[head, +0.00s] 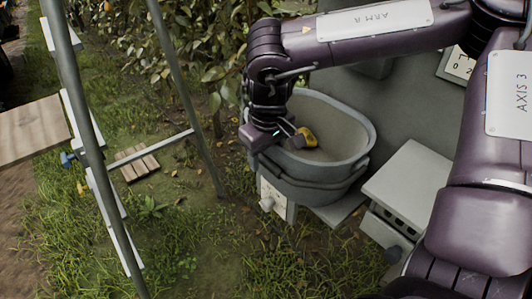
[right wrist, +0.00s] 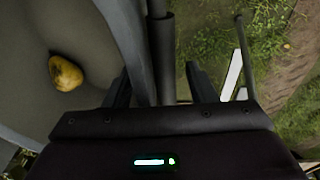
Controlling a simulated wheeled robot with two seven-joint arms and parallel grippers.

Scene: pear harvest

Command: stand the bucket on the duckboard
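The grey bucket (head: 345,165) stands upright on a grey ledge, with a yellow pear (head: 308,138) inside; the pear also shows in the right wrist view (right wrist: 66,73). The duckboard (head: 137,163), a small slatted wooden platform, lies on the grass to the left, beyond the ladder. My right gripper (head: 282,136) is at the bucket's left rim. In the right wrist view its fingers (right wrist: 158,86) stand apart, with the bucket rim and a dark handle tube between them and a gap beside the right finger. My left gripper is out of view.
A wooden plank (head: 32,130) juts in from the left. Leafy plants line the back. A pale box (head: 408,180) stands right of the bucket. Grass at front is open.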

